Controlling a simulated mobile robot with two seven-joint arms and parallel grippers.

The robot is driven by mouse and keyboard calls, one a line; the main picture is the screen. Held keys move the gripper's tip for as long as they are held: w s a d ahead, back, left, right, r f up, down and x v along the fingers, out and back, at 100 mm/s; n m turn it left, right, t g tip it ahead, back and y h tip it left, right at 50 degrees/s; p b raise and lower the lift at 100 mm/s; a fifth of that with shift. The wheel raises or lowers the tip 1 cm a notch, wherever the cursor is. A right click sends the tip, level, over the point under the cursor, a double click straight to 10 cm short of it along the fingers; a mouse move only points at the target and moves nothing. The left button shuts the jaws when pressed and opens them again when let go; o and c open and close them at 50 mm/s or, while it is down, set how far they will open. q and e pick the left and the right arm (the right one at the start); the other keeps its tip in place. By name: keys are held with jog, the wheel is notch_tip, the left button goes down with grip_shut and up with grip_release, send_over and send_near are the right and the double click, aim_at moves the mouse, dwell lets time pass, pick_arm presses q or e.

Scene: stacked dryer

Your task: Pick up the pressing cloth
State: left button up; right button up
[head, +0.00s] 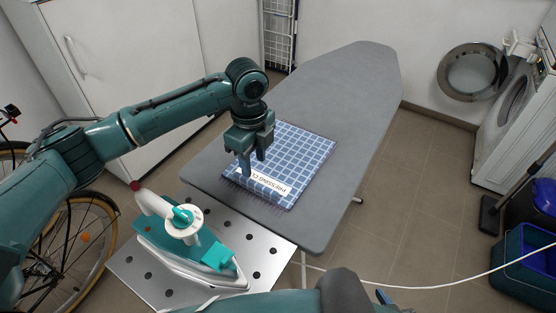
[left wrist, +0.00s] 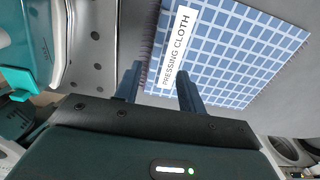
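The pressing cloth (head: 300,150) is a blue-and-white checked flat cloth with a white label. It lies flat on the grey ironing board (head: 362,75). In the left wrist view the cloth (left wrist: 235,50) fills the upper middle, its label at its left edge. My left gripper (head: 253,167) points down over the cloth's near-left part. Its two fingers (left wrist: 159,88) are apart, with a corner of the cloth showing between them. I cannot tell whether they touch it. Part of my right arm shows at the bottom of the head view, its fingers mostly hidden.
A teal-and-white iron (head: 190,240) rests on a perforated metal plate (head: 262,238) at the board's near end. A white cord (head: 420,287) runs to the right. A bicycle stands at left, an open-doored machine (head: 515,105) and blue bins (head: 527,267) at right.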

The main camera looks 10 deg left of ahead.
aim_at(253, 182)
pick_arm(q)
jog(key=shift+s+a+f, duration=0.1)
jog(key=shift+f, duration=1.5)
jog(key=shift+s+a+f, duration=0.1)
jog(key=shift+f, duration=1.45)
jog(key=shift+c, duration=0.2)
grip_shut()
